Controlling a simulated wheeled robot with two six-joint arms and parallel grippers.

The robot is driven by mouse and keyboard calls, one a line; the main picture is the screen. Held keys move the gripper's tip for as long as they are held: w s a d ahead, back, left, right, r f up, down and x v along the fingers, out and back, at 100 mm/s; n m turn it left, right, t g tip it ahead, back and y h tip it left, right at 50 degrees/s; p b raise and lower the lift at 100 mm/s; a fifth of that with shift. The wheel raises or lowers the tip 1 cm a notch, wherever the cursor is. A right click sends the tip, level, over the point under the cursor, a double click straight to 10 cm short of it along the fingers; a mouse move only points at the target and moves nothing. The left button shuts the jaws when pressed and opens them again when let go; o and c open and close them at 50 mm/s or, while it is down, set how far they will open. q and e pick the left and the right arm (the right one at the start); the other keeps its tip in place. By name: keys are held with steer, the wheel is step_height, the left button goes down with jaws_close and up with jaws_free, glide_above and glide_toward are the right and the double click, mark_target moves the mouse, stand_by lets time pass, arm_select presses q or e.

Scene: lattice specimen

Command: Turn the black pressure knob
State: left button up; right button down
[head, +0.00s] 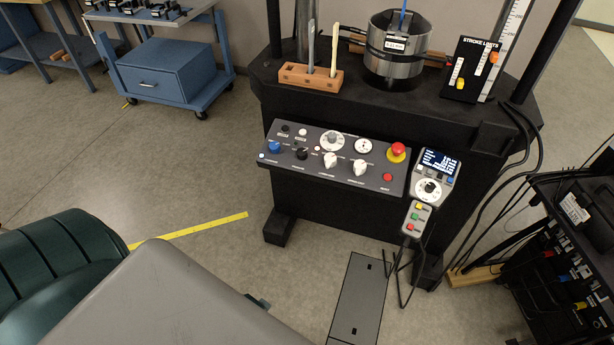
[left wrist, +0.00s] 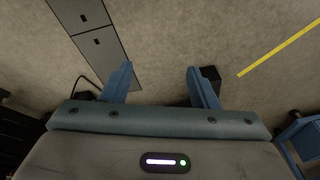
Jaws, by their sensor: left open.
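The black pressure knob (head: 301,154) sits on the sloped dark control panel (head: 380,178) on the front of the black machine. It is between a blue knob (head: 275,147) at its left and a white knob (head: 330,160) at its right. My left gripper (left wrist: 160,82) is open and empty in the left wrist view, with its blue fingers spread above the floor. In the head view the left arm's grey link covers most of it, and only a small part shows below the panel, well apart from the knob. My right gripper is in neither view.
A red emergency button (head: 397,149) and a handheld pendant (head: 432,175) are at the panel's right. A blue cart (head: 170,80) stands back left. A dark rack (head: 570,260) and hanging cables are at right. Floor before the panel is mostly clear, with a grey plate (head: 358,300).

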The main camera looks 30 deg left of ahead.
arm_select(q)
steer(key=w+r+m+b, duration=0.1)
steer(key=w+r+m, duration=0.35)
steer(key=r, duration=1.15)
step_height(320, 180, up, 21)
steer(key=m+t, duration=0.2)
steer(key=m, duration=2.6)
glide_above(301, 152)
steer(key=s+d, duration=0.1)
steer(key=s, duration=0.3)
steer(key=p+x, duration=0.1)
steer(key=x, duration=0.9)
steer(key=shift+f, duration=0.1)
steer(key=c, duration=1)
